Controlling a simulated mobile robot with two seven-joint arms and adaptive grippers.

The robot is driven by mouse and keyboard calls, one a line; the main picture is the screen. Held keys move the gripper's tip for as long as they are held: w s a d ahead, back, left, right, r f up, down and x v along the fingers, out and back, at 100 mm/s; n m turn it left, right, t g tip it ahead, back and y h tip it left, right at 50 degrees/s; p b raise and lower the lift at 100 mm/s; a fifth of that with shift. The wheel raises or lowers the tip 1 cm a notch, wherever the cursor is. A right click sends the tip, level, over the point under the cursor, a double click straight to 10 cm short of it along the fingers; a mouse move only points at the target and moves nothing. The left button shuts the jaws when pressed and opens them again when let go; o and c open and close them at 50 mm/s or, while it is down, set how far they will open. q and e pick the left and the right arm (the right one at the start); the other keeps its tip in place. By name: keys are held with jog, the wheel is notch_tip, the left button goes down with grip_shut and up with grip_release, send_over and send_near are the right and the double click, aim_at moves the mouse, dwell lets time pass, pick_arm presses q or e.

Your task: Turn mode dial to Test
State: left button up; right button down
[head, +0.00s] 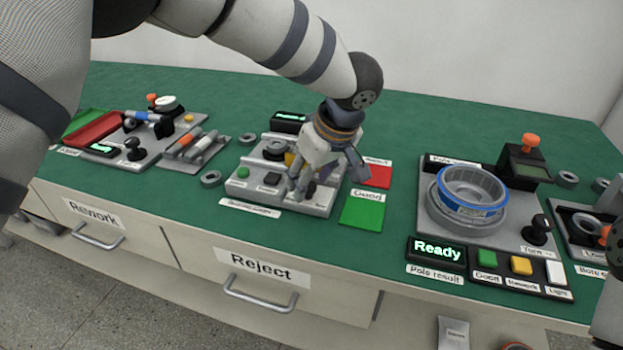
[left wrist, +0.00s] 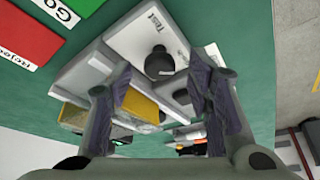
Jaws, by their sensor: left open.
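The mode dial (left wrist: 160,63) is a round black knob on a light grey station (left wrist: 130,45), with a "Test" label (left wrist: 172,22) beside it in the left wrist view. The same station (head: 240,187) stands mid-table in the head view, where my left gripper largely covers the dial. My left gripper (head: 322,182) is open above the station's right part. In the left wrist view its two fingers (left wrist: 163,90) stand apart, with the knob showing between and beyond them. I cannot tell whether they touch it. My right gripper is not in view.
Red (head: 377,174) and green (head: 362,213) pads lie right of the station. A pole-test station with a metal ring (head: 470,190) and a "Ready" display (head: 437,251) stands farther right. Another station with a red tray (head: 97,128) is at left. Green table shows free behind.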

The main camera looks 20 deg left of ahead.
pick_arm(q)
jog(key=shift+w+a+f, duration=0.1)
jog(key=shift+a+f, duration=0.05)
jog(key=shift+f, duration=0.25)
grip_shut()
